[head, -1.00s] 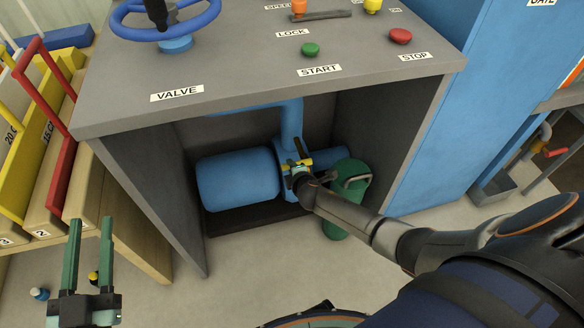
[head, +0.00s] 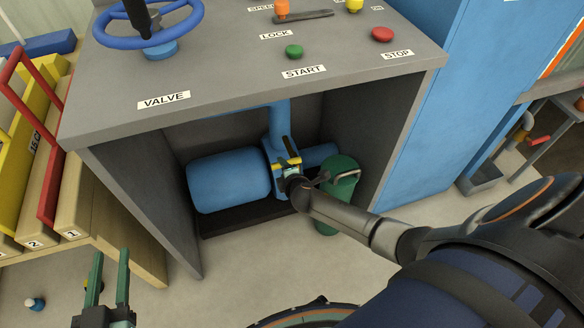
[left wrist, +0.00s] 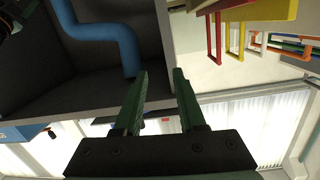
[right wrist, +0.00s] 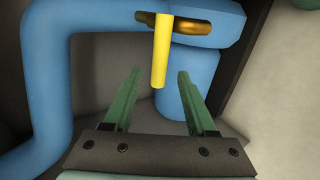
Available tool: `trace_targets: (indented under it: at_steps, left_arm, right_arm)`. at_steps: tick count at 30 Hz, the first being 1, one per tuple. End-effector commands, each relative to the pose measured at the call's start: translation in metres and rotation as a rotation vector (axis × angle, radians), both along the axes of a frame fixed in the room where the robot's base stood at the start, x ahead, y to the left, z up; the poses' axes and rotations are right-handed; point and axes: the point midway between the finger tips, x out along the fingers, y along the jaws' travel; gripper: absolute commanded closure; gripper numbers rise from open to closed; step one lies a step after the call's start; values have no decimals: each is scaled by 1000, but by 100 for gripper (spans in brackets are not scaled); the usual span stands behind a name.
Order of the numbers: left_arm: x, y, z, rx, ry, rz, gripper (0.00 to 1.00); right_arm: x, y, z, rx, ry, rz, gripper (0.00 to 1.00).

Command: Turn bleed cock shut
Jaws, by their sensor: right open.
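The bleed cock has a yellow lever (right wrist: 160,55) on a brass body (right wrist: 190,26), mounted on the blue pump pipework. In the right wrist view the lever points down toward my open right gripper (right wrist: 160,80), its lower end near the gap between the fingertips. I cannot tell whether they touch. In the head view the yellow lever (head: 287,161) shows small beside the pump, with my right gripper (head: 290,172) reaching in under the console. My left gripper (head: 109,265) is open and empty at the lower left; it also shows in the left wrist view (left wrist: 160,85).
The blue pump (head: 228,180) lies under the grey console (head: 215,100), whose side walls bound the recess. A green canister (head: 340,190) stands right of the pump, close to my right forearm. A wooden rack (head: 85,235) stands left, near my left gripper.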

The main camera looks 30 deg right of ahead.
Motion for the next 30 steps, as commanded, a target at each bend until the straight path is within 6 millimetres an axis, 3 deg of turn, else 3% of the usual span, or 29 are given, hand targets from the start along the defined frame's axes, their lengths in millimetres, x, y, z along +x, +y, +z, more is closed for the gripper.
trace_targets:
  at_steps: [8,17,21,30]
  left_arm:
    - [-22,1,-64,1,281,22,60]
    - [-62,-1,-126,3,567,33,60]
    - [-79,-3,-137,0,661,33,60]
    - [-77,-5,-132,-1,657,30,60]
  right_arm:
    - [-20,4,15,0,1,-1,43]
    - [-42,9,30,-1,1,0,43]
    - [-63,14,45,0,2,0,43]
    - [-81,19,56,-2,0,-1,43]
